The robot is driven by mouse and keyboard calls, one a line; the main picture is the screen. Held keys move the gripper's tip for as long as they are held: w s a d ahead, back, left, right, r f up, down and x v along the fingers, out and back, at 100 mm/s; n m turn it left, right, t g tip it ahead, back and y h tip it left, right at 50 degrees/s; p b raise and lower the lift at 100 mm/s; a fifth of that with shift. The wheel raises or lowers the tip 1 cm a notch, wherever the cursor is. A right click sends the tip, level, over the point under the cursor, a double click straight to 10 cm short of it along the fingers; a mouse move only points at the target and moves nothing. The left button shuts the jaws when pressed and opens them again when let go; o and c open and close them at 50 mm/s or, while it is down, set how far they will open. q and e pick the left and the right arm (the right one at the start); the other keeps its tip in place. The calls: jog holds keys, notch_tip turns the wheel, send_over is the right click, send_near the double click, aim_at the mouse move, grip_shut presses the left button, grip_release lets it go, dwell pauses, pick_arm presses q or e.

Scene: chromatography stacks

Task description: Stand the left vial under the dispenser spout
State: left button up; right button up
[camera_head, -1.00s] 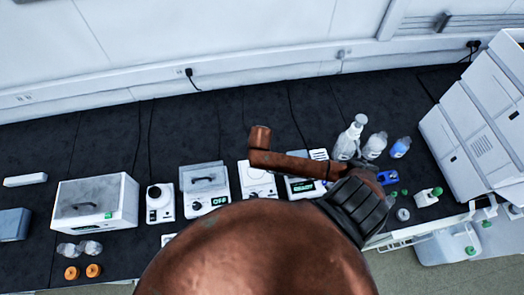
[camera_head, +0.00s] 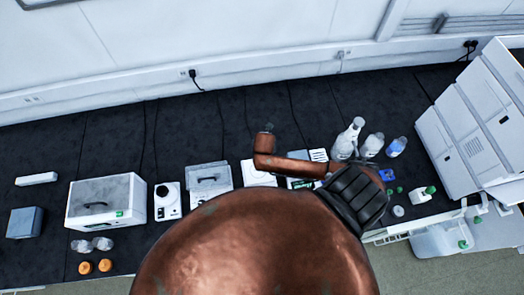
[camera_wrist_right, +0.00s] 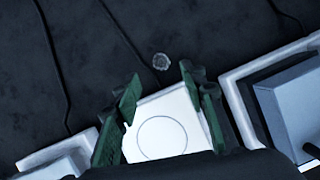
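My right gripper shows in the right wrist view (camera_wrist_right: 163,105), with its two green fingers apart and nothing between the tips. It is above the bench, over the near side of a white plate device with a circle on top (camera_wrist_right: 162,137). A small round translucent thing (camera_wrist_right: 161,61) lies or stands on the dark bench just beyond the fingertips; I cannot tell whether it is a vial. In the head view, my brown arm hides much of the front middle, and the far end of its forearm shows a small grey-green tip. I cannot make out a dispenser spout. My left gripper is not in view.
A white stacked tower (camera_head: 480,130) stands at the bench's right end. White instruments (camera_head: 108,200) line the bench's left half. The dark bench behind them is mostly clear, with cables crossing it.

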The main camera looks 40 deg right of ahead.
jog(key=shift+x, duration=3.85)
jog(key=shift+w+d+r, duration=0.1)
jog(key=shift+w+d, duration=0.05)
jog(key=shift+d, duration=0.05)
jog(key=shift+c, duration=0.6)
jog(key=c, duration=0.9)
jog(key=shift+r, duration=0.15)
